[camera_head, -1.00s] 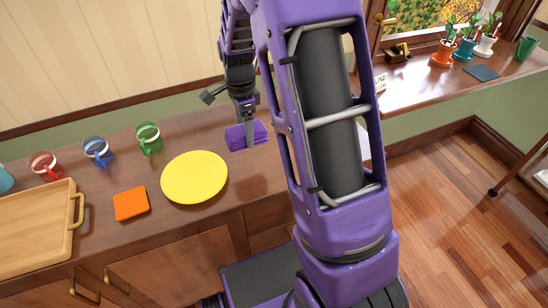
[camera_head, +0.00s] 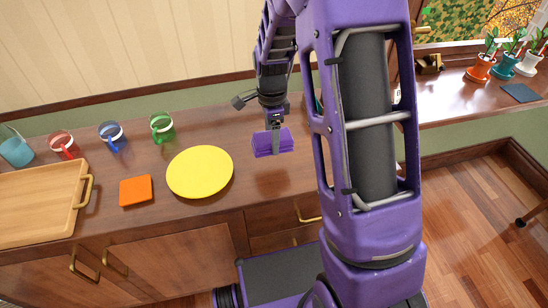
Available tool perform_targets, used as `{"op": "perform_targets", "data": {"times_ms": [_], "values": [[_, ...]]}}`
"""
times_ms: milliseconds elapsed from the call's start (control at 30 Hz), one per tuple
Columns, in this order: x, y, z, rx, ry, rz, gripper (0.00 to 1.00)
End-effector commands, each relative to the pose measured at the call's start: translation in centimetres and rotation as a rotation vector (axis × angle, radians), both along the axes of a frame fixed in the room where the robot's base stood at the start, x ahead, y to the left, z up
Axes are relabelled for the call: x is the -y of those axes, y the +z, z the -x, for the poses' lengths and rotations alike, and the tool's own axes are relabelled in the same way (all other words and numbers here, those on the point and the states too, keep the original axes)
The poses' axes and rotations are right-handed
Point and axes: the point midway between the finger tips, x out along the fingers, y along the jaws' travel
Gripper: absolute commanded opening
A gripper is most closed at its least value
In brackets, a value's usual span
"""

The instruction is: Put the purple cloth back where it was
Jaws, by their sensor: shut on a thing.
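The purple cloth (camera_head: 264,144) is a small folded block near the back right of the wooden counter, to the right of the yellow plate. My gripper (camera_head: 274,142) points down over it and is shut on it. The cloth is at or just above the counter top; I cannot tell whether it touches the wood. My arm hides the part of the counter to the right of the cloth.
A yellow plate (camera_head: 200,172), an orange cloth (camera_head: 136,191) and a wooden tray (camera_head: 40,237) lie on the counter (camera_head: 240,190). Several coloured mugs stand along the back, including a green mug (camera_head: 162,128). A windowsill (camera_head: 455,98) with potted plants is at right.

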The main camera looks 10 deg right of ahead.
Motion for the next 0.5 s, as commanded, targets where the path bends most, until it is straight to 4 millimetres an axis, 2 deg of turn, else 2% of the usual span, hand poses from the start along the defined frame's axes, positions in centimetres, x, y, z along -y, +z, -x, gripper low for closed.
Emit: {"op": "perform_targets", "data": {"times_ms": [33, 100, 333, 500], "values": [[0.0, -1.2, 0.1, -0.005, -0.001, 0.0, 0.29], [0.0, -2.2, 0.1, -0.003, -0.001, 0.0, 0.29], [0.0, -4.1, 0.1, -0.002, 0.0, 0.0, 0.29], [0.1, -6.5, 0.0, -0.002, -0.001, 0.0, 0.29]]}}
